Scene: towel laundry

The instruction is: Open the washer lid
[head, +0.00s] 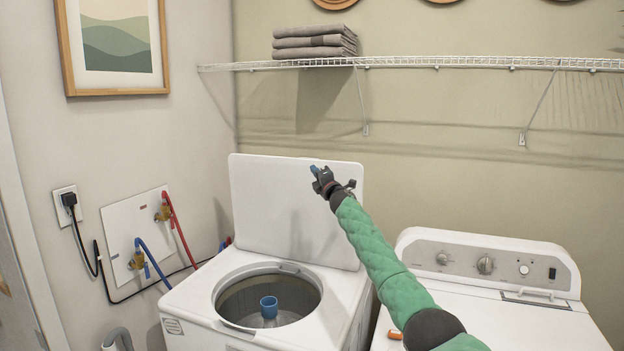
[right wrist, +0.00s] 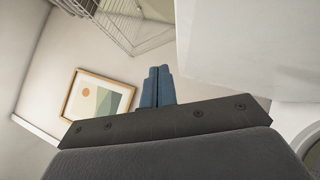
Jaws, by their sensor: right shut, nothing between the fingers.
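The white washer (head: 190,302) stands at the left, with its round drum opening uncovered. A blue-topped agitator (head: 269,308) shows inside the drum. The washer lid (head: 275,215) is raised and stands near upright at the back of the washer. My right gripper (head: 314,169) is in front of the lid's upper part, near its top edge. Its blue fingers are shut and empty, as the right wrist view (right wrist: 157,86) also shows. I cannot tell whether it touches the lid. A white surface, probably the lid (right wrist: 245,50), fills the right of that view. My left gripper is not in view.
A second white machine (head: 490,320) with a knob panel stands at the right. A wire shelf (head: 430,62) with folded grey towels (head: 315,42) is above. Hoses and a wall box (head: 138,235) are at the left, below a framed picture (head: 115,45).

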